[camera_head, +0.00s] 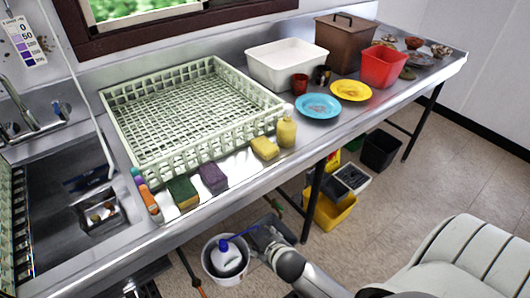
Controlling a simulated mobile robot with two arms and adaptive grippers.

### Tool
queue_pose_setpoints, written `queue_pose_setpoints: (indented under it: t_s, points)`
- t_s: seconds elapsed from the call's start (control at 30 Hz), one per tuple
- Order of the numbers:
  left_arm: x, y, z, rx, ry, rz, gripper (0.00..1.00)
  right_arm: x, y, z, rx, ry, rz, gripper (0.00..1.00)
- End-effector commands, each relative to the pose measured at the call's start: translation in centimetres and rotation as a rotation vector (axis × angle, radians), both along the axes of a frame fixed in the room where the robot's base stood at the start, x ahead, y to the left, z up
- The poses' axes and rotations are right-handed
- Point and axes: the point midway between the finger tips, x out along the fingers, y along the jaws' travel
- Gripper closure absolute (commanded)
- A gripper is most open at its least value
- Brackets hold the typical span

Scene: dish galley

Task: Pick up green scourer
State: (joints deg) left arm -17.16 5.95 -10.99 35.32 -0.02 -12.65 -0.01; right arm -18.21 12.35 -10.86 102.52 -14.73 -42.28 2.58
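The green scourer (183,191) is a small block with a dark green top and a yellow side. It lies on the steel counter near the front edge, between an orange bottle and a dark purple sponge (213,178). My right gripper (262,238) is low in front of the counter, below and to the right of the scourer and well apart from it. Its fingers are small and dark against the bins below, so I cannot tell whether they are open. My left gripper is not in view.
A pale green dish rack (190,118) stands right behind the scourer. The orange bottle (149,200) lies close on its left, and a yellow sponge (264,148) and yellow bottle (286,131) stand farther right. A white bucket (208,262) is under the counter edge (235,185).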

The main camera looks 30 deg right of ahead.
Motion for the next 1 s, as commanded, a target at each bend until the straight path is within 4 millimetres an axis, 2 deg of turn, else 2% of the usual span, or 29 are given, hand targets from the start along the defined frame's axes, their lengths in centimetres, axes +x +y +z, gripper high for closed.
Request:
queue_pose_setpoints:
  t_s: [0.03,0.1,0.37,0.4,0.43,0.5,0.57,0.67,0.8,0.9,1.0]
  points:
    - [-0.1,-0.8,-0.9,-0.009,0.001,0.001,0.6,1.1,-0.1,2.6,-0.013,-0.054,0.001,0.45]
    - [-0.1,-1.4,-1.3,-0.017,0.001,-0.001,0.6,2.0,-0.1,6.4,-0.029,-0.117,-0.001,0.45]
    - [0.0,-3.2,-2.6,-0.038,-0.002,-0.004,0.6,3.5,-0.3,18.4,-0.08,-0.348,-0.006,0.45]
    - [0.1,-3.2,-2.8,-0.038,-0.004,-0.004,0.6,4.4,-0.2,21.3,-0.109,-0.432,0.013,0.45]
    - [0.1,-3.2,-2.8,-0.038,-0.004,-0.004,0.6,5.2,-0.2,23.3,-0.137,-0.495,0.033,0.45]
    - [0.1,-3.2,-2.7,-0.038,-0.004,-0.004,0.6,6.8,0.3,26.7,-0.194,-0.62,0.086,0.45]
    - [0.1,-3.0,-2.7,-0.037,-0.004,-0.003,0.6,7.9,1.0,29.4,-0.243,-0.72,0.137,0.45]
    - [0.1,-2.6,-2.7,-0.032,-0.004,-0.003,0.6,9.5,2.6,33.8,-0.343,-0.895,0.25,0.45]
    - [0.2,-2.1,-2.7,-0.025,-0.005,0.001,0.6,10.6,6.6,39.7,-0.525,-1.149,0.485,0.45]
    - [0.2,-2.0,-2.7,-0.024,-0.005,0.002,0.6,10.4,10.2,42.3,-0.681,-1.3,0.707,0.45]
    - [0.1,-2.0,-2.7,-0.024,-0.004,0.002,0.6,9.9,13.4,42.8,-0.844,-1.393,0.958,0.45]
